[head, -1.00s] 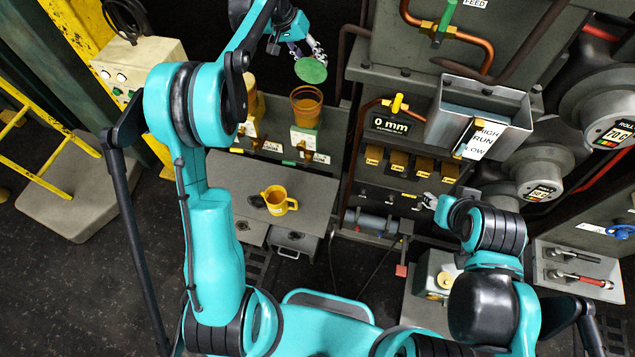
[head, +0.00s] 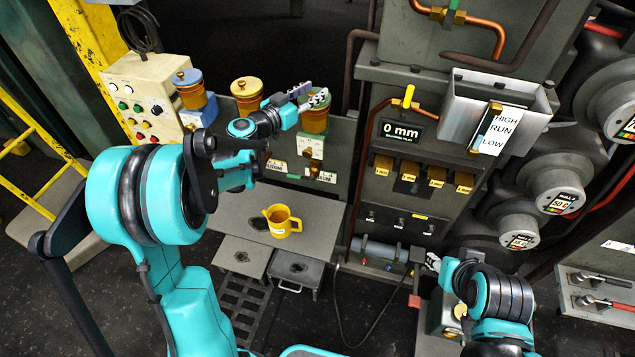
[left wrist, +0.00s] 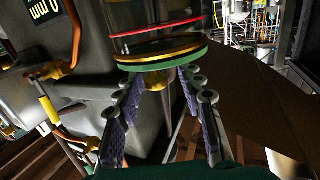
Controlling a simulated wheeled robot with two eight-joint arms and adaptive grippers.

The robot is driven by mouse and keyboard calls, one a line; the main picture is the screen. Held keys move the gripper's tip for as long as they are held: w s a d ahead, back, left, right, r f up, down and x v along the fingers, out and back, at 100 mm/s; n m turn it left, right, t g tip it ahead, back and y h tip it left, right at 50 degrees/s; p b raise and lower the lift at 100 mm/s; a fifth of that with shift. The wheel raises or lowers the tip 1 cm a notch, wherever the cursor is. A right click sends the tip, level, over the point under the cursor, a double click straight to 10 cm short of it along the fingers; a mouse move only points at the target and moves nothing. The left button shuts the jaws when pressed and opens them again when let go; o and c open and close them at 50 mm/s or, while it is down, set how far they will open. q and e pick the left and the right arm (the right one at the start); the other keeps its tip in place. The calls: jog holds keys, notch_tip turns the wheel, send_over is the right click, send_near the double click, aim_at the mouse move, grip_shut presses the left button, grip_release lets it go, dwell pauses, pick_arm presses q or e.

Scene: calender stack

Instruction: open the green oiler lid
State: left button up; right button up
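A yellow oiler (head: 247,95) and a blue oiler (head: 190,92) stand to the left. A yellow cup (head: 282,221) is on the bench (head: 225,205). The machine with the 0 mm display (head: 402,131) rises close on the right, with a pipe beside the oiler.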

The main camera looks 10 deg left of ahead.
pick_arm(q)
jog(key=f+v, duration=0.1)
jog(key=v, duration=0.7)
jog(key=s+d+f+g+b, duration=0.4)
jog(key=s+d+f+b, duration=0.2)
jog(key=s+d+f, duration=0.3)
jog(key=shift+s+d+f+n+g+y+b, duration=0.25)
jog(key=shift+s+f+n+g+y+b, duration=0.15)
jog(key=shift+s+f, duration=0.4)
pick_arm(e)
notch_tip(320, 180, down, 8)
jog(key=shift+s+r, duration=0.15)
jog(key=shift+r, duration=0.05)
